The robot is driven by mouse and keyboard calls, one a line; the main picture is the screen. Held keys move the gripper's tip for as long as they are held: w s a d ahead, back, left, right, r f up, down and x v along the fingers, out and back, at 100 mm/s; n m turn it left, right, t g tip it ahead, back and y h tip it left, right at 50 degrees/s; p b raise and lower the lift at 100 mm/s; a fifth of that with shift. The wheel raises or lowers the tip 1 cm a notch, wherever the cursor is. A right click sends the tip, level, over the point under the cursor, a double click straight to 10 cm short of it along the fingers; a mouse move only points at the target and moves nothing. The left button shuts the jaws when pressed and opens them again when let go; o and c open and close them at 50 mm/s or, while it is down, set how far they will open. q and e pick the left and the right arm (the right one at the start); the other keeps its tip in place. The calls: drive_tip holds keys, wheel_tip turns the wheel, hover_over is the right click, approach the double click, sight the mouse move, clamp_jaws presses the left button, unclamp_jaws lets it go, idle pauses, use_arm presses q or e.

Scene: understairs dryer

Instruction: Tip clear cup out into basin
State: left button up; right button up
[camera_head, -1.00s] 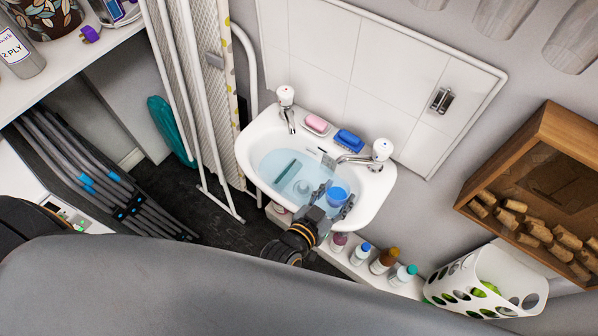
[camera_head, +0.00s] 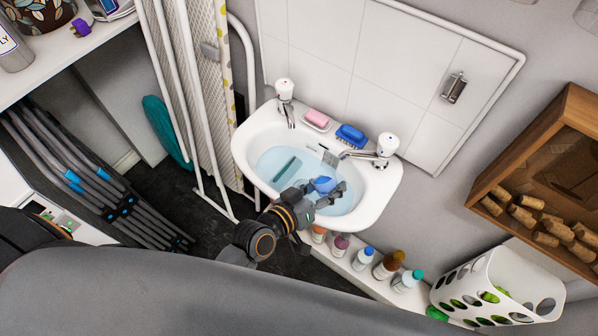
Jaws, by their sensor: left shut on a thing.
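The clear cup (camera_head: 324,184), which looks blue inside, is over the white basin (camera_head: 382,198). It is tilted, and its lower part is partly hidden by the fingers. My left gripper (camera_head: 325,194) is shut on the cup, reaching in over the basin's front rim. The basin holds pale blue water (camera_head: 345,203) with a dark green bar-like object (camera_head: 288,168) in it. I cannot tell whether anything is pouring from the cup. My right gripper is not in view.
Two taps (camera_head: 284,90) (camera_head: 387,145) stand on the basin's back rim, with a pink soap (camera_head: 317,117) and a blue brush (camera_head: 350,134) between them. Several bottles (camera_head: 363,256) line a low ledge in front. A white basket (camera_head: 500,286) is at right, a folded rack (camera_head: 185,90) at left.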

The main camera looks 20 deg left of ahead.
sight(324, 168)
use_arm(q)
drive_tip(key=shift+w+a+r+n+h+b, duration=0.3)
drive_tip(key=shift+a+n+b, duration=0.2)
drive_tip(key=shift+n, duration=0.1)
drive_tip(key=shift+a+r, duration=0.1)
drive_tip(key=shift+a, duration=0.05)
drive_tip(key=shift+w+a+r+n+h+b, duration=0.15)
drive_tip(key=shift+r+n+h+b, duration=0.2)
drive_tip(key=shift+n+b, duration=0.35)
drive_tip(key=shift+r+n+g+h, duration=0.3)
drive_tip(key=shift+n+h, duration=0.05)
drive_tip(key=shift+n, duration=0.35)
idle(0.7)
drive_tip(key=shift+f+n+h+b, duration=0.35)
drive_tip(key=shift+n+b, duration=0.35)
drive_tip(key=shift+b, duration=0.35)
drive_tip(key=shift+a+r+n+h, duration=0.1)
drive_tip(key=shift+r+n+h, duration=0.2)
drive_tip(key=shift+n, duration=0.4)
idle(1.1)
drive_tip(key=shift+w+a+r+n+h, duration=0.25)
drive_tip(key=shift+w+a+r+n, duration=0.05)
drive_tip(key=shift+a+n, duration=0.4)
idle(0.9)
drive_tip(key=shift+r+n, duration=0.15)
drive_tip(key=shift+n, duration=0.15)
idle(0.4)
